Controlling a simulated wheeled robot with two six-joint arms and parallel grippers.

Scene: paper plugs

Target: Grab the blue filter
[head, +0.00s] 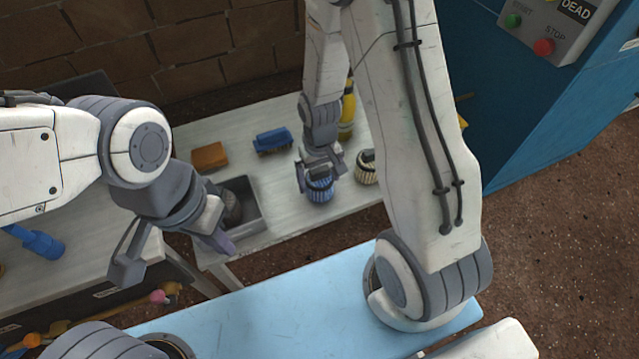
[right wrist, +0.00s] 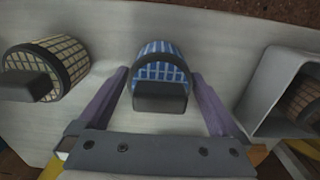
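The blue filter (head: 319,190) is a short blue-checked cylinder with a dark rim and a grey block-shaped handle, standing on the pale bench (head: 289,215). It also shows in the right wrist view (right wrist: 160,65), between the fingers of my right gripper (right wrist: 158,82). Those fingers are open on either side of it, with a gap visible on each side. In the head view my right gripper (head: 319,176) is down at the filter and partly covers its top. My left gripper (head: 174,260) is open and empty, left of the bench and away from the filter.
A cream-checked filter (head: 366,168) stands close to the right of the blue one. A grey bin (head: 262,216) holding a dark round thing is to the left. A brown block (head: 209,156), blue brush (head: 272,141) and yellow bottle (head: 347,110) stand behind.

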